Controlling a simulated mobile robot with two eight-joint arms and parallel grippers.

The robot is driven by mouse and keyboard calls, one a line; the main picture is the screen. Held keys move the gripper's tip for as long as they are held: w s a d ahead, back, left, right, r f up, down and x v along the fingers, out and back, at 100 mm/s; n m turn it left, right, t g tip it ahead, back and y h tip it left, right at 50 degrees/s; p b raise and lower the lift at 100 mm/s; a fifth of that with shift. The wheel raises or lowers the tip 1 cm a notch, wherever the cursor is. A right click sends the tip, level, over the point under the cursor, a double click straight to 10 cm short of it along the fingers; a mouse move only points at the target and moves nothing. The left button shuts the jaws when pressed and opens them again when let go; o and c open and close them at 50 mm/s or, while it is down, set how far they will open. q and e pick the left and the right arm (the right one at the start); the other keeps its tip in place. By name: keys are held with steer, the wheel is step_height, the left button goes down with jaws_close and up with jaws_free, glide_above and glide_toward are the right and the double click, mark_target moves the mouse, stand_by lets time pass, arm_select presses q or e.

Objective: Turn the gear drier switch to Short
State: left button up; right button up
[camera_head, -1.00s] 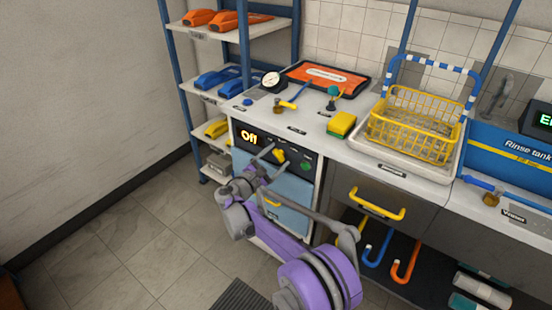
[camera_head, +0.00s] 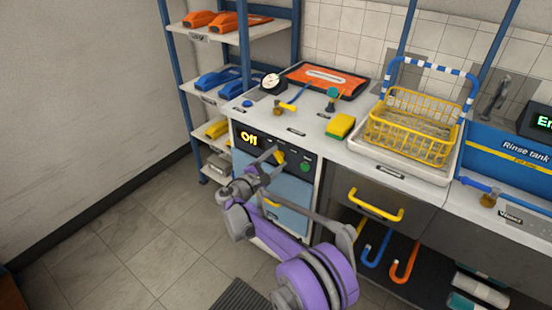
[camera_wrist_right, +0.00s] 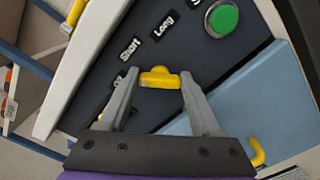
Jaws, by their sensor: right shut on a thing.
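The gear drier (camera_head: 290,190) stands under the left end of the counter, with a black control panel and a display (camera_head: 249,138) reading "Off". Its yellow switch knob (camera_head: 280,157) is on the panel. In the right wrist view the yellow knob (camera_wrist_right: 160,78) sits between the fingertips of my right gripper (camera_wrist_right: 158,84), which is shut on it. "Short" and "Long" labels (camera_wrist_right: 164,24) show above the knob. My right gripper (camera_head: 272,157) also shows at the panel in the head view. My left gripper is not in view.
A green button (camera_head: 305,167) is right of the knob; it also shows in the wrist view (camera_wrist_right: 222,18). A blue drier door lies below the panel. A yellow drawer handle (camera_head: 376,205) projects to the right.

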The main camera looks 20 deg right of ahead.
steer(key=m+p, duration=0.1)
steer(key=m, duration=0.3)
steer(key=shift+f+m+p, duration=0.1)
steer(key=shift+m+p, duration=0.4)
steer(key=shift+m, duration=1.1)
steer(key=o, duration=1.4)
steer(key=p+v, duration=0.1)
steer(key=v, duration=1)
steer(key=shift+d, duration=0.1)
